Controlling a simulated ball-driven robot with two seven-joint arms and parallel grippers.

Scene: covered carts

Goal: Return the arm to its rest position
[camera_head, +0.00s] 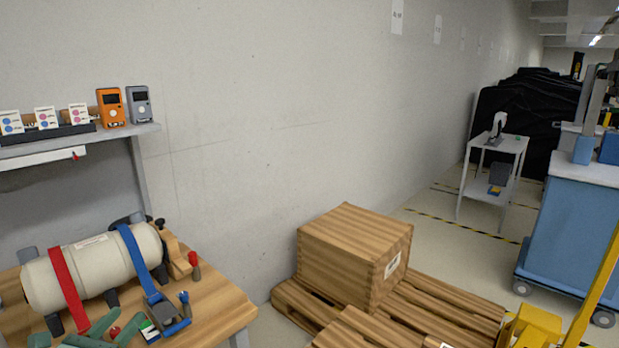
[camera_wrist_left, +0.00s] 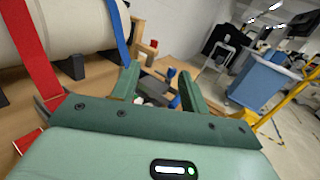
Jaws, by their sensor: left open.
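My left gripper (camera_head: 108,332), green, is at the bottom left of the head view, over the near part of the wooden workbench (camera_head: 218,297). In the left wrist view my left gripper (camera_wrist_left: 160,85) has its two fingers spread apart. A cream cylinder (camera_head: 95,265) with a red strap and a blue strap lies on the bench, just beyond the gripper. Small blue and dark parts (camera_head: 168,314) lie close to the fingertips; whether the fingers touch them I cannot tell. I see nothing clearly held. My right gripper is in neither view.
A shelf (camera_head: 80,138) with an orange device (camera_head: 111,107) and a grey device (camera_head: 139,106) hangs above the bench. A wooden crate (camera_head: 345,258) sits on pallets (camera_head: 440,310) to the right. A blue cart (camera_head: 572,230), a white side table (camera_head: 492,165) and black-covered carts (camera_head: 535,105) stand farther back.

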